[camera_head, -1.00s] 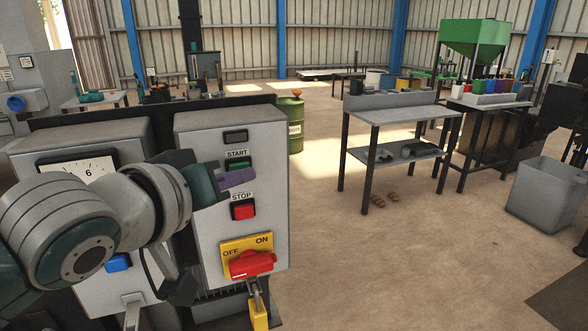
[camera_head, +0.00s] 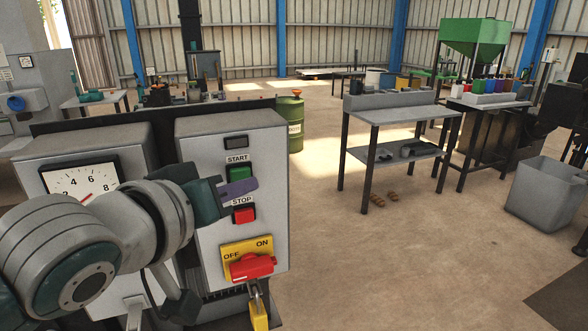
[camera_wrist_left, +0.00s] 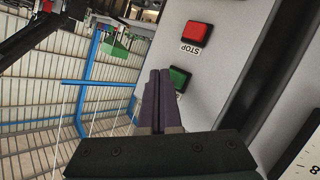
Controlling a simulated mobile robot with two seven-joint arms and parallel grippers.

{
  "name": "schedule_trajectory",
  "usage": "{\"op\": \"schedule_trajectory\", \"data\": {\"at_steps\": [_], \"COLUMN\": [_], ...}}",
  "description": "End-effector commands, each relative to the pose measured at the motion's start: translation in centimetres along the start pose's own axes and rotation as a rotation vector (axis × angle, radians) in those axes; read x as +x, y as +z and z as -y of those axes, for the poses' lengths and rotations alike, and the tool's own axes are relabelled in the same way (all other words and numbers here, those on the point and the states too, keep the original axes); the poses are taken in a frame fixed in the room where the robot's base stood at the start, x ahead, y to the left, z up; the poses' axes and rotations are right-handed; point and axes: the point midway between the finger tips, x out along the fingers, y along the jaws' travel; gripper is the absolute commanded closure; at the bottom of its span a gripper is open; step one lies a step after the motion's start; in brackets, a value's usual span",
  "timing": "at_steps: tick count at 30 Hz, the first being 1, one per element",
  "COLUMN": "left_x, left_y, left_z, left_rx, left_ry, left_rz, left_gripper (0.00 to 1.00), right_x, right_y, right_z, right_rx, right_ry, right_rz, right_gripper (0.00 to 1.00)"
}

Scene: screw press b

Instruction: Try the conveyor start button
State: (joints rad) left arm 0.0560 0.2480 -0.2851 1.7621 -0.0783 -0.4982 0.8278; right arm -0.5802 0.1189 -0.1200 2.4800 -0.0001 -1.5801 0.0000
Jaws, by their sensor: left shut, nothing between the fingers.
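The green START button (camera_head: 239,173) sits on the front of a grey control box (camera_head: 215,236), under a START label. In the left wrist view the green button (camera_wrist_left: 179,78) shows beside the fingertips, partly covered by them. My left gripper (camera_head: 252,185) is shut and empty; its purple fingers lie just below the START button and over the upper edge of the STOP label. I cannot tell whether they touch the panel. In the left wrist view the fingers (camera_wrist_left: 158,74) are together. The red STOP button (camera_head: 244,214) is below. My right gripper is out of view.
A dark indicator (camera_head: 236,141) is above START. A red switch handle (camera_head: 252,266) on a yellow OFF/ON plate is lower, with a yellow padlock (camera_head: 257,312) hanging below. A gauge (camera_head: 80,184) is partly hidden by my arm. Open floor lies right.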

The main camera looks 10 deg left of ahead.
Motion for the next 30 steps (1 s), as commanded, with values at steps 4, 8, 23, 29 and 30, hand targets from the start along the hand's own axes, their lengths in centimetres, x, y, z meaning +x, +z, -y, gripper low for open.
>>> {"op": "schedule_trajectory", "data": {"at_steps": [4,8,23,29,30], "left_x": [0.0,-0.1,-3.3,-3.5,-3.5], "left_y": [0.0,0.1,2.4,2.5,2.5], "left_z": [0.0,-0.1,-2.4,-2.6,-2.5], "left_rx": [0.001,0.0,-0.001,0.001,0.001], "left_ry": [0.0,0.001,0.001,0.0,0.001], "left_rz": [-0.001,0.0,0.001,-0.001,-0.001], "left_gripper": [1.0,1.0,1.0,1.0,1.0], "right_x": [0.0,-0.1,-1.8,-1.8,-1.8], "right_y": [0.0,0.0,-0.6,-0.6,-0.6], "right_z": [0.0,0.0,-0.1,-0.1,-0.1], "right_rx": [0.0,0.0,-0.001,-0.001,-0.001], "right_ry": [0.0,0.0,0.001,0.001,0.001], "right_rz": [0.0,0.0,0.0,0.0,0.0], "right_gripper": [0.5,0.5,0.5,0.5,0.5]}}
